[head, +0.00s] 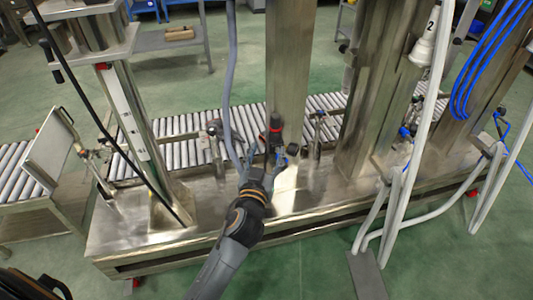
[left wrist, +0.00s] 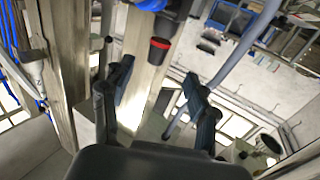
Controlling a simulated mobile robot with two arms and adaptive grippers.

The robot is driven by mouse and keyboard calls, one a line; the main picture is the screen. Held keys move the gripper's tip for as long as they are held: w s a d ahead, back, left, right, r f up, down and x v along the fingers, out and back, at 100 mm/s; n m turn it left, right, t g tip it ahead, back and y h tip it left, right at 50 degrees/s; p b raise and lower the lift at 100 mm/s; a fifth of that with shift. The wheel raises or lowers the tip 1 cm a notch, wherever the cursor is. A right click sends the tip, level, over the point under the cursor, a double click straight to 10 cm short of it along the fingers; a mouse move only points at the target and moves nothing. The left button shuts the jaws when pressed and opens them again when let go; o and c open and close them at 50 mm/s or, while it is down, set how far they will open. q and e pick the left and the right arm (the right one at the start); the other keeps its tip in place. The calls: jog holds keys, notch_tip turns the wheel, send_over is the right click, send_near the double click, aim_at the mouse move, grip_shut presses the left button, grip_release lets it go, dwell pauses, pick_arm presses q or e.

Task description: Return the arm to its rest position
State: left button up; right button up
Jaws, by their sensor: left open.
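My left gripper (head: 266,152) is in the middle of the head view, above the shiny metal bench. In the left wrist view my left gripper (left wrist: 155,88) has its two dark fingers spread wide, with nothing held between them. A black part with a red band (head: 275,128) hangs by the metal column just beyond the fingers. It also shows beyond the gap in the left wrist view (left wrist: 159,45); I cannot tell how far away. My right gripper is not in view.
The metal bench (head: 135,232) carries upright columns (head: 288,60). A roller conveyor (head: 182,153) runs behind it. A grey hose (head: 228,75) hangs close to my left gripper. White hoses (head: 433,110) and blue coiled hoses (head: 475,75) hang at the right. Green floor (head: 300,270) is clear in front.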

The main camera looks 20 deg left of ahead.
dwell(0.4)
